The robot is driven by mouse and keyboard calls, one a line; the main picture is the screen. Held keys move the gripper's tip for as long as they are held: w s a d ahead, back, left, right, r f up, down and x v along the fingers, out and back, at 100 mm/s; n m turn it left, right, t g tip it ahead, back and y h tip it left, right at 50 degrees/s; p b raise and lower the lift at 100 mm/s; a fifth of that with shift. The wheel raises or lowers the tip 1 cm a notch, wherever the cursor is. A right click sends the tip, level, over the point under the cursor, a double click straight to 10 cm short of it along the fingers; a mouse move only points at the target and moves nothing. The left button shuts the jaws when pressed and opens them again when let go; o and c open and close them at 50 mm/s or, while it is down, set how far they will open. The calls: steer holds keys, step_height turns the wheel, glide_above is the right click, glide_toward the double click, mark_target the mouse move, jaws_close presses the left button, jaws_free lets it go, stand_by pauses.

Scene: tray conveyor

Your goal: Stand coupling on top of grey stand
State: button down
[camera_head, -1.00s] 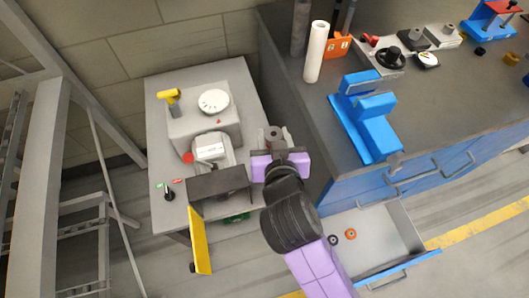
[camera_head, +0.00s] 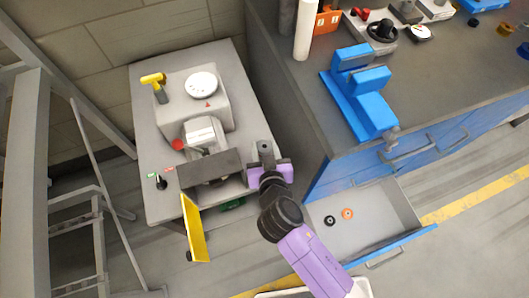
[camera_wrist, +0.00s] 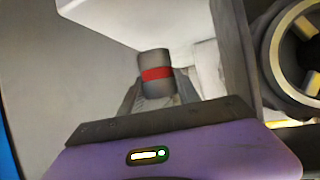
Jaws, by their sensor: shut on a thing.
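The coupling (camera_wrist: 156,72) is a grey cylinder with a red band, upright between my fingers in the wrist view. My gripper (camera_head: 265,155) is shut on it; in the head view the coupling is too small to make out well. My gripper is over the right side of a grey stand-like table (camera_head: 150,125), right of the machine on it. I cannot tell whether this table or a smaller piece on it is the grey stand. Whether the coupling touches anything below is hidden.
The machine has a grey block with a white dial (camera_head: 201,86), a yellow handle (camera_head: 153,79), and a yellow flap (camera_head: 195,228). A round metal ring (camera_wrist: 299,50) is close at right in the wrist view. A blue bench vise (camera_head: 360,95) and an open drawer (camera_head: 385,213) are to the right.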

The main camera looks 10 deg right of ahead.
mark_target(265, 153)
steer(key=shift+f, duration=1.65)
steer(key=shift+f+b, duration=0.1)
steer(key=shift+b, duration=0.25)
steer(key=c, duration=0.9)
jaws_free()
steer(key=shift+o, duration=0.2)
steer(key=v, duration=1.2)
